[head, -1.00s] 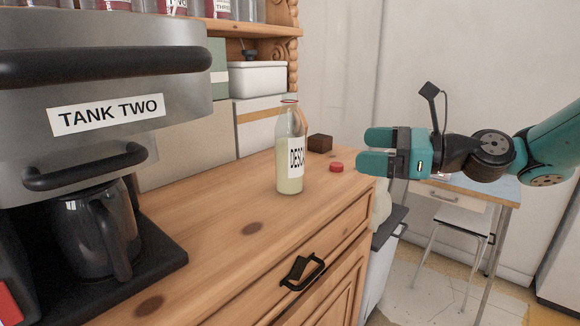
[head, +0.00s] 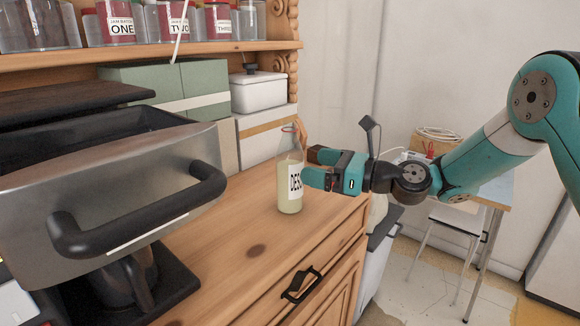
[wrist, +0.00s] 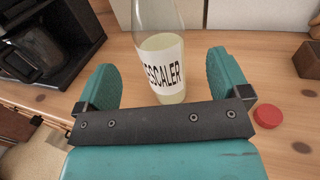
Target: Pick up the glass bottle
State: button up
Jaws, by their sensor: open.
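The glass bottle (head: 288,186) stands upright on the wooden dresser top. It holds pale yellow liquid and has a white label, which reads "ESCALER" in the wrist view (wrist: 163,66). My gripper (head: 312,166) is at the bottle's right side in the head view, its fingers pointing left towards it. In the wrist view the teal fingers (wrist: 160,78) are apart, with the lower part of the bottle ahead of and partly between them. I cannot tell whether a finger touches the glass. The bottle's top is cut off in the wrist view.
A red cap (wrist: 268,116) and a dark wooden block (wrist: 307,60) lie right of the gripper in the wrist view. Boxes and a white canister (head: 258,91) stand behind. The dresser top (head: 225,255) is clear in front.

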aim_at(303, 163)
jog(key=p+x, duration=0.2)
jog(key=x, duration=0.5)
jog(key=shift+s+p, duration=0.1)
jog(key=shift+p, duration=0.25)
jog(key=shift+d+f, duration=0.1)
jog(key=c, duration=1.3)
jog(key=shift+c, duration=0.2)
